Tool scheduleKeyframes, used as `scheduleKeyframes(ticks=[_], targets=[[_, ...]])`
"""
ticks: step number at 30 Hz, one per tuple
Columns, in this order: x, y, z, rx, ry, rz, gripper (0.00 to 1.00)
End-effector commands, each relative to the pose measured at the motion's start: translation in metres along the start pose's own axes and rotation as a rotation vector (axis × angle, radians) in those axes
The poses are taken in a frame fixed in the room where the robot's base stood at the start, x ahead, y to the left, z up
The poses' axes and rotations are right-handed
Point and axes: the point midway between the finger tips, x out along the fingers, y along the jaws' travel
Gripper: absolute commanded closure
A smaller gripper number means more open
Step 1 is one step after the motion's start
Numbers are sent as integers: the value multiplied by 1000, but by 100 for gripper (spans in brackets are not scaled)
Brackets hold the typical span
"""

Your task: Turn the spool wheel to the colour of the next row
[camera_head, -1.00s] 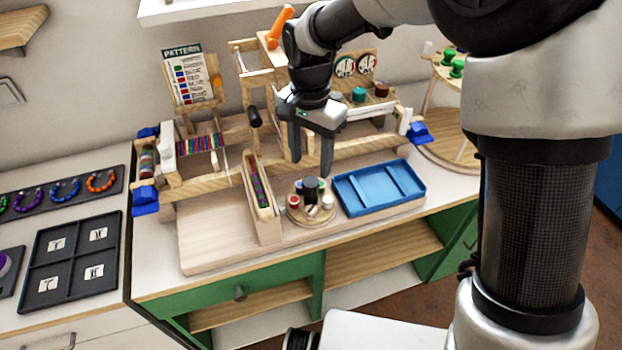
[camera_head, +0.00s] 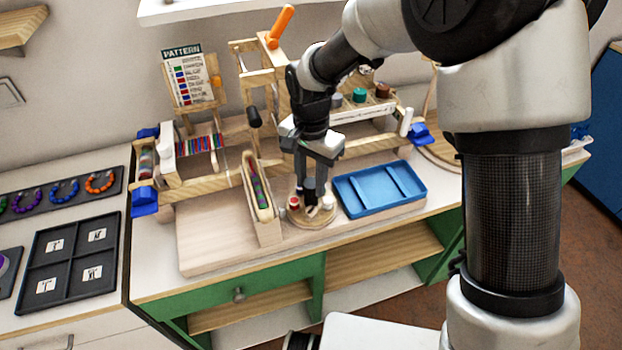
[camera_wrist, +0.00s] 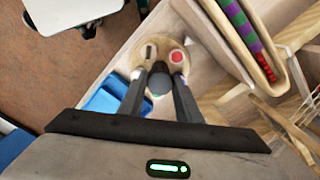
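The spool wheel (camera_head: 296,219) is a small round wooden disc on the wooden board, with coloured spools around a dark central knob (camera_head: 309,184). A red spool (camera_head: 293,203) sits at its left. In the wrist view, the disc (camera_wrist: 165,47) shows the red spool (camera_wrist: 176,57) and a dark slot, with the knob (camera_wrist: 160,81) between my fingers. My gripper (camera_head: 311,190) points down over the wheel, its fingers apart on either side of the knob. Whether they touch it is unclear. The pattern card (camera_head: 190,80) stands at back left with coloured rows; its text is unreadable.
A blue tray (camera_head: 381,207) lies close right of the wheel. A narrow wooden trough (camera_head: 266,233) with coloured beads stands close left. The wooden loom frame (camera_head: 268,78) with an orange handle (camera_head: 280,26) rises behind. The board's front left is bare.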

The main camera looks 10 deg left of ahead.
Motion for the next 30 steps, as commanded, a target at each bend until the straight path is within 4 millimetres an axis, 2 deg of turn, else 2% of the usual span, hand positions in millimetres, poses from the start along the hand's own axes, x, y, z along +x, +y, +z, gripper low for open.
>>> scheduleKeyframes(ticks=[8,14,30], targets=[[-1,0,0,-22,0,0,91],[-1,0,0,-105,0,0,91],[-2,0,0,-584,0,0,91]])
